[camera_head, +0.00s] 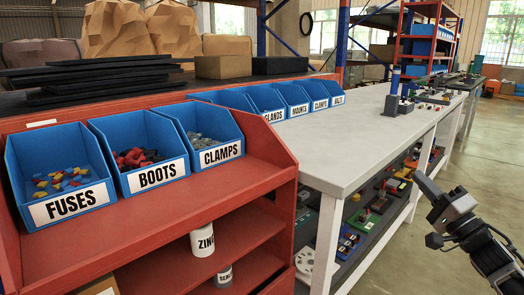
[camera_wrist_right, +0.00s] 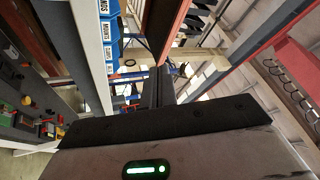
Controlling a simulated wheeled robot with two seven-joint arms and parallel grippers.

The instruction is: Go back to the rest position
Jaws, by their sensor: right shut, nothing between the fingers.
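My right gripper (camera_head: 424,182) is at the right side of the head view, in the air beside the white workbench (camera_head: 350,150). It is shut, with nothing held. Its dark arm comes in from the lower right corner. In the right wrist view the dark closed fingers (camera_wrist_right: 158,88) show at the middle, with a dark bar and a green light below them. My left gripper is not in the head view.
A blue and black post (camera_head: 392,98) stands on the workbench. Several small parts lie on its lower shelf. Open floor (camera_head: 480,150) lies to the right.

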